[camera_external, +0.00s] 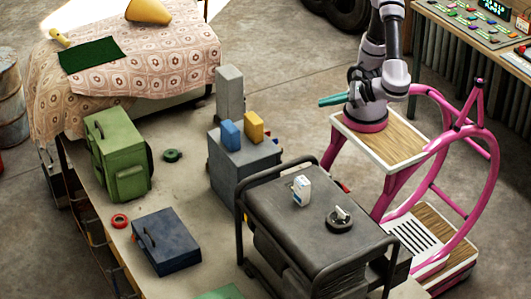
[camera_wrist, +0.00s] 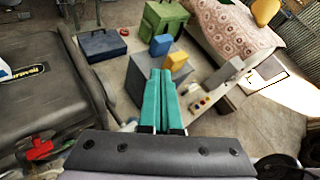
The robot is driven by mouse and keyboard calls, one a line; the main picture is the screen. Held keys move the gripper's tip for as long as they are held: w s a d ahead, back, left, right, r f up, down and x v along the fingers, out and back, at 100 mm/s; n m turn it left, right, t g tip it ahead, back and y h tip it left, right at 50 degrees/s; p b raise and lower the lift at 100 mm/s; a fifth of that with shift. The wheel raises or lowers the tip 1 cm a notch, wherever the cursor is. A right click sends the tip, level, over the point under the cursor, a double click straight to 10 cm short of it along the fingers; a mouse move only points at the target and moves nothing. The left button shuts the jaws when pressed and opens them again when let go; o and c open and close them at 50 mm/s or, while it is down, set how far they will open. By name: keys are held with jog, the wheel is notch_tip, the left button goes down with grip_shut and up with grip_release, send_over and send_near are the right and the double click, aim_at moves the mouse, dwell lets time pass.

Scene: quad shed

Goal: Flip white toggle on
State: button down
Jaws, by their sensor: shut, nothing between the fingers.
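My gripper (camera_external: 332,99) has teal fingers and is raised over the wooden-topped pink frame, pointing left. In the wrist view its fingers (camera_wrist: 158,72) are shut together with nothing between them. A grey upright post (camera_external: 230,93) stands beyond it; in the wrist view a panel with small coloured knobs and white parts (camera_wrist: 200,103) shows by its foot. I cannot tell which small white part there is the toggle, or its position. A black round piece with a pale lever-like top (camera_external: 340,219) sits on the dark cart. The gripper touches none of these.
A grey block (camera_external: 240,165) carries a blue block (camera_external: 230,135) and a yellow block (camera_external: 253,126). The dark cart (camera_external: 290,225) holds a white box (camera_external: 301,190). A green case (camera_external: 118,155) and blue toolbox (camera_external: 166,242) stand farther left. A control desk (camera_external: 485,25) is back right.

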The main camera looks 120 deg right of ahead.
jog(key=s+a+r+n+t+y, duration=0.1)
jog(key=s+a+r+n+t, duration=0.25)
jog(key=a, duration=0.35)
jog(key=s+a+r+n+t, duration=0.25)
jog(key=a+n+t, duration=0.2)
jog(key=a, duration=0.25)
notch_tip(320, 180, down, 37)
jog(key=shift+w+d, duration=0.15)
jog(key=shift+d, duration=0.15)
jog(key=shift+r, duration=0.1)
jog(key=x, duration=1)
